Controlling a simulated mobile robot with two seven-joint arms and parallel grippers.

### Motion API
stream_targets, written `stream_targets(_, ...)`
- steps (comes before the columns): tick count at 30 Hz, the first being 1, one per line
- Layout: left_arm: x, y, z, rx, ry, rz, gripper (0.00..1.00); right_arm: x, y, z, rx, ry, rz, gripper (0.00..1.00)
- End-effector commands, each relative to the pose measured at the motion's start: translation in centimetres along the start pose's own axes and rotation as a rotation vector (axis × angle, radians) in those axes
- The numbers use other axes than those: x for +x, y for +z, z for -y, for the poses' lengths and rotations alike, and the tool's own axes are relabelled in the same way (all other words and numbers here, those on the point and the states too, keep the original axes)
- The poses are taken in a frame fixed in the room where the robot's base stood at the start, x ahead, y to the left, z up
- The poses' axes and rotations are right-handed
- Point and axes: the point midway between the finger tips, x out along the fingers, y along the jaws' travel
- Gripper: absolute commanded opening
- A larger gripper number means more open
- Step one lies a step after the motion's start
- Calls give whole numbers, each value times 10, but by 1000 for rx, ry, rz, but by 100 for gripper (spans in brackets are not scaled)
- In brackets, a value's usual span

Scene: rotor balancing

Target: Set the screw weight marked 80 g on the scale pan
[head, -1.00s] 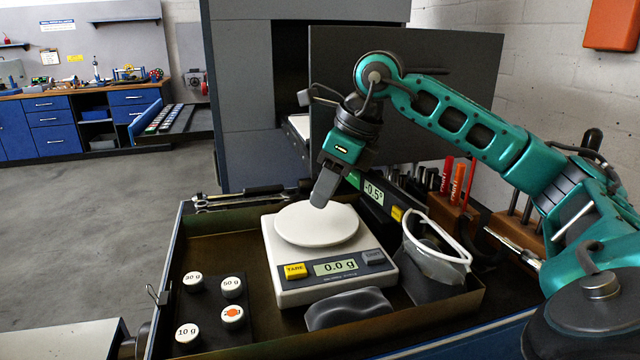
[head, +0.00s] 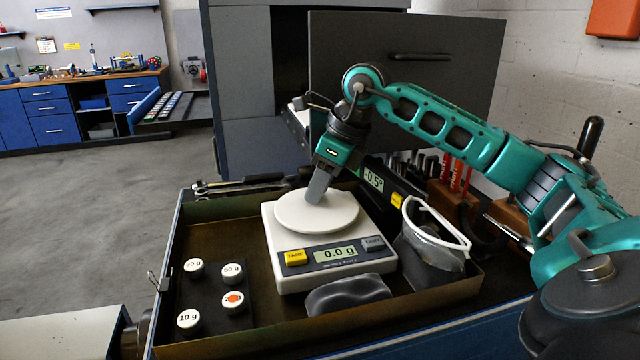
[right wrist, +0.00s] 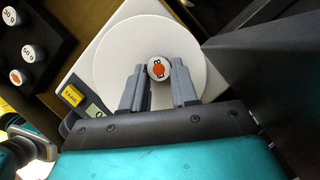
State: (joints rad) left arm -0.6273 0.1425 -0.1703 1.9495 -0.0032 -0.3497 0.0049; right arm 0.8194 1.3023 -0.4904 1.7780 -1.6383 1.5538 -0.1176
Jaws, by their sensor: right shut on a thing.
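My right gripper (head: 316,202) is just above the round white pan (head: 340,220) of the scale (head: 284,276). In the right wrist view, my right gripper (right wrist: 159,88) is shut on a small screw weight (right wrist: 158,68) with a white top and an orange dot. The dot covers part of its marking; an 8 seems to show. The weight lies over the pan (right wrist: 115,55) in that view; I cannot tell if it touches. In the head view the fingers hide it. The display reads 0.0 g. My left gripper is not in view.
A dark holder (head: 208,292) at the tray's left carries weights marked 30 g, 50 g and 10 g, and one with an orange dot (head: 233,298). A dark grey object (head: 348,294) lies before the scale.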

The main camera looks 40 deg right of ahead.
Motion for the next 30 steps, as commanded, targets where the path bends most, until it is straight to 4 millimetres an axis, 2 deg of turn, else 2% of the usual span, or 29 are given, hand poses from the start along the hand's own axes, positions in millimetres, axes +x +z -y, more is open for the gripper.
stream_targets(1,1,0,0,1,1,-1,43,2,-1,0,0,0,-1,29)
stream_targets(9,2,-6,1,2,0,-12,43,1,-1,0,0,0,-1,54)
stream_targets(15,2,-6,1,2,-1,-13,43,1,0,0,0,0,0,54)
stream_targets(19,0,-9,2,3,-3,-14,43,-6,2,0,0,-1,1,54)
stream_targets(23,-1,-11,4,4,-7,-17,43,-27,2,1,1,-3,3,54)
stream_targets(30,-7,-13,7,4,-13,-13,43,-81,3,0,1,-2,4,54)
